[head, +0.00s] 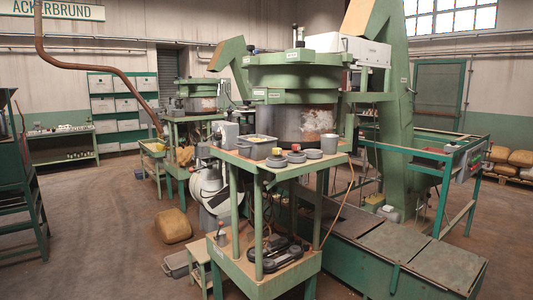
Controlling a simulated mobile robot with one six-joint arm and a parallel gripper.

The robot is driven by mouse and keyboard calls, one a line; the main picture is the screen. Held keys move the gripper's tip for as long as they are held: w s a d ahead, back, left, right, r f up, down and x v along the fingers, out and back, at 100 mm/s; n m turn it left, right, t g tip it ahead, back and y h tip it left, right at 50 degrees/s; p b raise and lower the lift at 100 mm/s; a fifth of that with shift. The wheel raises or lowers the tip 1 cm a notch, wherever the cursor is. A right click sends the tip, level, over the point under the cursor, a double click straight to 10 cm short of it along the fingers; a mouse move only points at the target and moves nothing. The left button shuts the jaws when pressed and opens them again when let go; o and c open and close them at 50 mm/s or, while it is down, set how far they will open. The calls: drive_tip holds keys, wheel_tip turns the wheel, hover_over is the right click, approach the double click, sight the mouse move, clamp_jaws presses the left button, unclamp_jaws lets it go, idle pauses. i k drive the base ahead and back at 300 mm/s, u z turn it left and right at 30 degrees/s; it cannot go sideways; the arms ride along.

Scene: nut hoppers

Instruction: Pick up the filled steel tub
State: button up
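Several small grey round tubs or dishes stand near the front edge of a wooden-topped green table. A taller grey tub (329,143) is at the right end. Lower round ones are to its left: one at the front left (276,161), one in the middle (297,158) and one to the right (314,154). They are too small to tell which is filled, or what with. My gripper is not in view.
The table (265,171) stands in front of a large green-and-steel hopper machine (300,85). Green covered boxes (395,245) and a railing bound the right. A tan sack (173,225) lies on the floor; open floor is at left.

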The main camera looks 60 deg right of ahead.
sight(257, 151)
drive_tip(key=z, duration=0.05)
drive_tip(key=k, duration=1.05)
drive_tip(key=z, duration=0.5)
drive_tip(key=i, duration=0.8)
drive_tip(key=z, duration=0.05)
